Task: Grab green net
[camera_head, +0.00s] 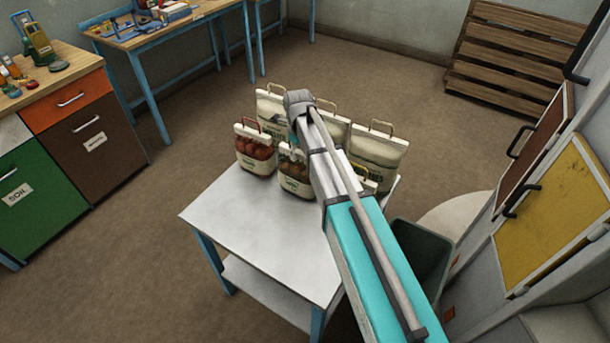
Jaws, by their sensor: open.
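Several sewn sacks with handles stand on a white table (222,212). In the front row at left is a sack with a red net front (256,153). To its right is a sack with a dark, brownish-green net front (296,178), partly covered by my arm. Another small sack (369,186) shows right of the arm, mostly hidden. I cannot tell clearly which one is the green net. My arm reaches over the sacks from the lower right. I cannot make out my gripper's fingers.
Taller pale sacks stand behind, one at the back right (377,152) and one at the back left (270,105). The table's front half is bare. A dark bin (423,254) stands close to the table's right side. Cabinets line the right. Open floor lies left.

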